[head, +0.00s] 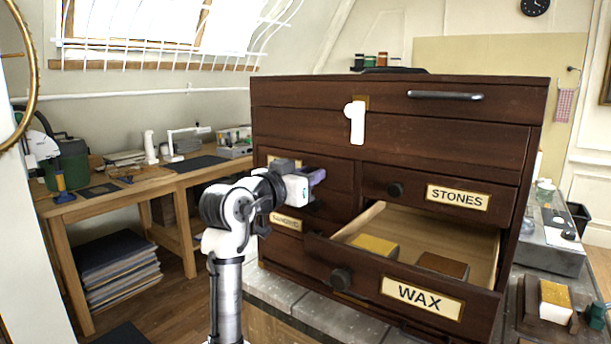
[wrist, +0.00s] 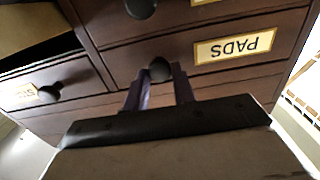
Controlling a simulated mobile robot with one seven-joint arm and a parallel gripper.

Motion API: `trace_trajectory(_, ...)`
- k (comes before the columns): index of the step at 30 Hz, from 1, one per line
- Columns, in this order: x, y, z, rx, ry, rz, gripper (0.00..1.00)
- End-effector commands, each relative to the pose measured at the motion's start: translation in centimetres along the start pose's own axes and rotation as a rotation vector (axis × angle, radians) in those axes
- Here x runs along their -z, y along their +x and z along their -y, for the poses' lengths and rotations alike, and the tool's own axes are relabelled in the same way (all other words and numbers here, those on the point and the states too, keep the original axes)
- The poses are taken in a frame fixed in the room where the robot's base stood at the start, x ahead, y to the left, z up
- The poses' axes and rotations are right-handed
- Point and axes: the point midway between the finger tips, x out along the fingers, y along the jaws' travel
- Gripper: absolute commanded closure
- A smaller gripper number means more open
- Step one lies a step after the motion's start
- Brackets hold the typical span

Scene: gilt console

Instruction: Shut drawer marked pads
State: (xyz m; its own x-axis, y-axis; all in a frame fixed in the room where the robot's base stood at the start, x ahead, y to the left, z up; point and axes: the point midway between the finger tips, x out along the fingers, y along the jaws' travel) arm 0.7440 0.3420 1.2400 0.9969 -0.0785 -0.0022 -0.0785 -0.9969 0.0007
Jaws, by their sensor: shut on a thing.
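The dark wooden chest (head: 400,135) stands in the middle of the head view. The drawer marked PADS (wrist: 120,62) is in its left column; its label (wrist: 235,48) shows upside down in the wrist view. Its front looks about level with the chest face, though any small gap is hard to tell. Its round dark knob (wrist: 159,69) sits between the purple fingers of my gripper (wrist: 160,86), which is shut on it. In the head view my gripper (head: 316,178) reaches the chest from the left and hides much of this drawer.
The WAX drawer (head: 345,272) at lower right stands open, with a yellow block (head: 374,246) and a brown block (head: 442,265) inside. The STONES drawer (head: 415,190) above it is shut. A wooden workbench (head: 160,180) is at left. A white handle-like piece (head: 357,122) is on the upper front.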

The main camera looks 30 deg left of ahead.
Motion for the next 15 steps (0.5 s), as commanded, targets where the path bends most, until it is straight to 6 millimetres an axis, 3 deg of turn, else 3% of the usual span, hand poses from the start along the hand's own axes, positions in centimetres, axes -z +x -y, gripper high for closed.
trace_trajectory(2,0.30,0.22,-0.06,0.001,0.002,-0.007,1.00)
trace_trajectory(3,0.32,0.23,-0.06,0.001,0.002,-0.008,0.70)
trace_trajectory(7,0.29,0.19,-0.06,0.001,0.002,-0.006,0.53)
trace_trajectory(15,0.19,0.05,-0.03,0.001,0.001,-0.005,0.53)
